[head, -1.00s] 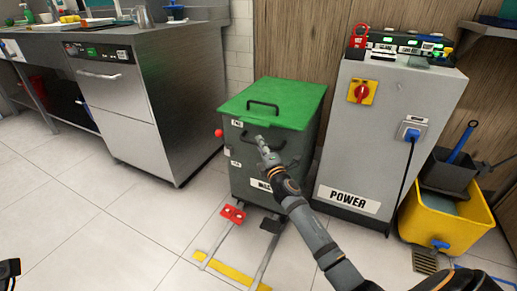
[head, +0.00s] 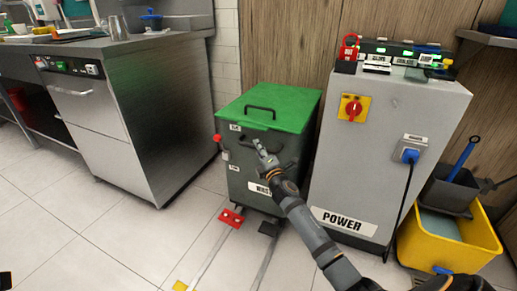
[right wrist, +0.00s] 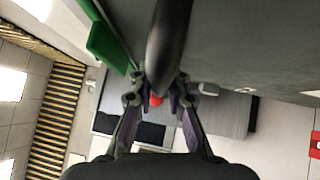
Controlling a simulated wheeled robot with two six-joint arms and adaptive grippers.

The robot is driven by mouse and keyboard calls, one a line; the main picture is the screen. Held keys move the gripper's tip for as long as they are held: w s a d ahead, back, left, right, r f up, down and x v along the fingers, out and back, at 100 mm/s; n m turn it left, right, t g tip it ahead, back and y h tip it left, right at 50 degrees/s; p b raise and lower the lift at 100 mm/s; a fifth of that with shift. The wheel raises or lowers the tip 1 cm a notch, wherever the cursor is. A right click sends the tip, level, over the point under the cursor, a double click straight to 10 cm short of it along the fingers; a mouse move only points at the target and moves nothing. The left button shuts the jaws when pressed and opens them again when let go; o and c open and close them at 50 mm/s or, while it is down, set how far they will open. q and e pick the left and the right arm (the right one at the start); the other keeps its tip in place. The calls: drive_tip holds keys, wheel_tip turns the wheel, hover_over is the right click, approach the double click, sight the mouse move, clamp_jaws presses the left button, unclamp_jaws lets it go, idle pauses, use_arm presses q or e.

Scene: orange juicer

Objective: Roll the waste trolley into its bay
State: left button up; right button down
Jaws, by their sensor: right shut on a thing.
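The waste trolley (head: 240,170) is a dark grey bin with a green lid (head: 268,107) and a partly covered white label. It stands upright between the steel dishwasher and the power cabinet, at the far end of two floor rails (head: 209,250). My right gripper (head: 260,148) is at the trolley's front and shut on its dark handle. In the right wrist view the handle (right wrist: 168,45) runs between the fingers (right wrist: 158,98), with the trolley wall close above. Only a dark scrap of what may be my left gripper (head: 5,281) shows at the lower left edge.
The dishwasher (head: 140,120) stands left and the grey power cabinet (head: 385,150) close on the right. A red pedal-like block (head: 231,218) is at the trolley's foot. A yellow mop bucket (head: 450,245) stands at the far right. The floor in front at left is clear.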

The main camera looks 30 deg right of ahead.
drive_tip(key=shift+d+r, duration=0.1)
drive_tip(key=shift+d, duration=0.05)
drive_tip(key=c, duration=1.3)
unclamp_jaws()
drive_tip(key=shift+w, duration=0.1)
drive_tip(key=s+a+f, duration=0.1)
drive_tip(key=s, duration=1.1)
drive_tip(key=shift+a+f, duration=0.15)
drive_tip(key=shift+f, duration=0.25)
drive_tip(key=shift+w, duration=0.1)
